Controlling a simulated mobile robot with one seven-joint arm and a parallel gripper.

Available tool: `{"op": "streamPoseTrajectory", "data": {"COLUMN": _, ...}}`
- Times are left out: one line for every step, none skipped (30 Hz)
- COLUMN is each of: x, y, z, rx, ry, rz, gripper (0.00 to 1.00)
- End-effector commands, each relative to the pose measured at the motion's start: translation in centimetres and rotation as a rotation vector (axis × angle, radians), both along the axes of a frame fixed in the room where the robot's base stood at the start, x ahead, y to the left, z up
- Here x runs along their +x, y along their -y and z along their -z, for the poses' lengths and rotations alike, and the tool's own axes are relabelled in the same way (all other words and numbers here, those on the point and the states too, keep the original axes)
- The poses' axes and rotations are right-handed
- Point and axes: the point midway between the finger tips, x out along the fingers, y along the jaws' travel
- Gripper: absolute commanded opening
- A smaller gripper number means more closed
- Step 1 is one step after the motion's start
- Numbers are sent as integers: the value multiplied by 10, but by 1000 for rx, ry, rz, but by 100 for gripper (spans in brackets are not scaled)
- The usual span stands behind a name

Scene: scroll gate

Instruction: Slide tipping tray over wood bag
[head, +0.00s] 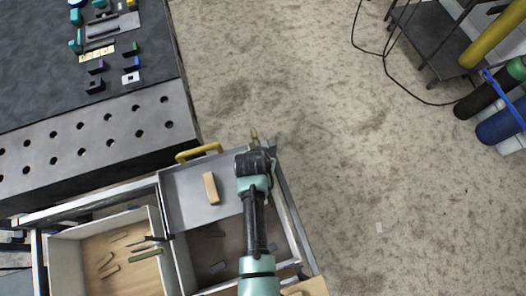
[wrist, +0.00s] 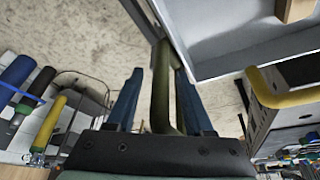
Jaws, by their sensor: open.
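A light grey tray (head: 185,207), which appears to be the tipping tray, lies across the upper part of a metal frame. A wooden block (head: 210,188) rests in it; the tray's edge (wrist: 240,60) and the block (wrist: 297,8) also show in the wrist view. A yellow handle (head: 199,152) stands at the tray's far edge. My gripper (wrist: 158,95) is open, with its blue fingers on both sides of an olive-green bar (wrist: 160,80). The bar's tip (head: 254,133) shows just beyond my gripper in the head view. I cannot identify a wood bag.
A darker compartment (head: 212,250) with small pieces lies below the tray, partly behind my arm. A wooden-bottomed drawer (head: 90,245) with several strips is at left. A perforated workbench (head: 90,135) borders the frame. Open floor (head: 390,200) lies right; gas cylinders (head: 500,125) stand beyond.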

Motion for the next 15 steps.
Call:
{"op": "streamPoseTrajectory", "data": {"x": 1, "y": 0, "z": 2, "rx": 0, "ry": 0, "rz": 0, "gripper": 52}}
{"op": "streamPoseTrajectory", "data": {"x": 2, "y": 0, "z": 4, "rx": 0, "ry": 0, "rz": 0, "gripper": 52}}
{"op": "streamPoseTrajectory", "data": {"x": 2, "y": 1, "z": 4, "rx": 0, "ry": 0, "rz": 0, "gripper": 52}}
{"op": "streamPoseTrajectory", "data": {"x": 2, "y": 1, "z": 5, "rx": 0, "ry": 0, "rz": 0, "gripper": 52}}
{"op": "streamPoseTrajectory", "data": {"x": 2, "y": 1, "z": 5, "rx": 0, "ry": 0, "rz": 0, "gripper": 52}}
{"op": "streamPoseTrajectory", "data": {"x": 2, "y": 1, "z": 6, "rx": 0, "ry": 0, "rz": 0, "gripper": 52}}
{"op": "streamPoseTrajectory", "data": {"x": 2, "y": 1, "z": 6, "rx": 0, "ry": 0, "rz": 0, "gripper": 52}}
{"op": "streamPoseTrajectory", "data": {"x": 2, "y": 1, "z": 6, "rx": 0, "ry": 0, "rz": 0, "gripper": 52}}
{"op": "streamPoseTrajectory", "data": {"x": 2, "y": 1, "z": 6, "rx": 0, "ry": 0, "rz": 0, "gripper": 52}}
{"op": "streamPoseTrajectory", "data": {"x": 2, "y": 1, "z": 6, "rx": 0, "ry": 0, "rz": 0, "gripper": 52}}
{"op": "streamPoseTrajectory", "data": {"x": 2, "y": 1, "z": 6, "rx": 0, "ry": 0, "rz": 0, "gripper": 52}}
{"op": "streamPoseTrajectory", "data": {"x": 2, "y": 1, "z": 6, "rx": 0, "ry": 0, "rz": 0, "gripper": 52}}
{"op": "streamPoseTrajectory", "data": {"x": 2, "y": 1, "z": 6, "rx": 0, "ry": 0, "rz": 0, "gripper": 48}}
{"op": "streamPoseTrajectory", "data": {"x": 2, "y": 1, "z": 6, "rx": 0, "ry": 0, "rz": 0, "gripper": 43}}
{"op": "streamPoseTrajectory", "data": {"x": 2, "y": 1, "z": 6, "rx": 0, "ry": 0, "rz": 0, "gripper": 36}}
